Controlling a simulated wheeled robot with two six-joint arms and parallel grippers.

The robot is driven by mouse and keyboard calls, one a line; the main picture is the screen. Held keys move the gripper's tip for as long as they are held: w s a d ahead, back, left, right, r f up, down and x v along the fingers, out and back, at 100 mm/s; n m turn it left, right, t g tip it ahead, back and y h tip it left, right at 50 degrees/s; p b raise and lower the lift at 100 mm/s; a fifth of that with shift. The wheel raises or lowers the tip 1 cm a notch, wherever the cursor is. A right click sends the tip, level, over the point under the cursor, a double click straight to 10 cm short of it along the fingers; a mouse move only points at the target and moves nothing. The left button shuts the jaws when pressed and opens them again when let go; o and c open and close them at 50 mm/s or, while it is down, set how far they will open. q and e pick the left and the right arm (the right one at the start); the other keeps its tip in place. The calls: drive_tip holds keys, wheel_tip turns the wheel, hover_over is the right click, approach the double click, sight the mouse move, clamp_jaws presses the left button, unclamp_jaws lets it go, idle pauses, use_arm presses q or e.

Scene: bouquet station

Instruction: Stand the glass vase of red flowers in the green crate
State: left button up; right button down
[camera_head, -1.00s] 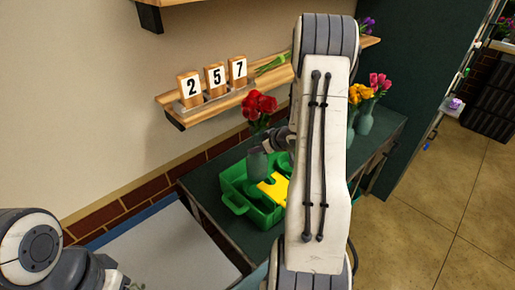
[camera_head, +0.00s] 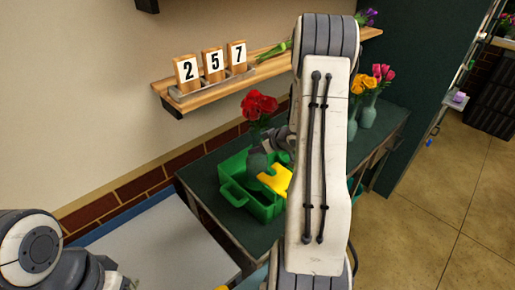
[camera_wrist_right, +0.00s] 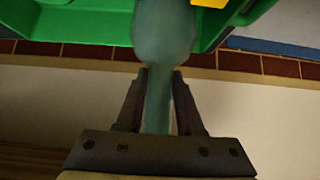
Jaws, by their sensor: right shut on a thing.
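The glass vase (camera_head: 257,162) is grey-green and holds red flowers (camera_head: 259,105). It is upright at the green crate (camera_head: 236,193), with its lower part within the crate's outline; I cannot tell whether it touches the floor. My right gripper (camera_head: 273,143) is shut on the vase, and my forearm partly hides it. In the right wrist view, the fingers (camera_wrist_right: 160,98) are on either side of the vase's narrow neck (camera_wrist_right: 158,112), with its rounder body (camera_wrist_right: 165,32) towards the crate (camera_wrist_right: 85,22). My left arm shows at lower left, but its fingers do not.
A yellow piece (camera_head: 277,180) is in the crate beside the vase. Vases of orange flowers (camera_head: 362,90) and pink flowers (camera_head: 382,76) stand on the dark table (camera_head: 388,125) at right. A wall shelf (camera_head: 206,91) with number blocks is behind.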

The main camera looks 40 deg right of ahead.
sight(262, 159)
drive_tip(key=shift+f+b, duration=1.65)
drive_tip(key=shift+f, duration=0.95)
drive_tip(key=shift+c, duration=2.3)
unclamp_jaws()
drive_tip(key=shift+f, duration=0.15)
drive_tip(key=v, duration=1)
drive_tip(key=shift+r+p, duration=0.3)
drive_tip(key=shift+p, duration=0.15)
drive_tip(key=shift+s, duration=0.2)
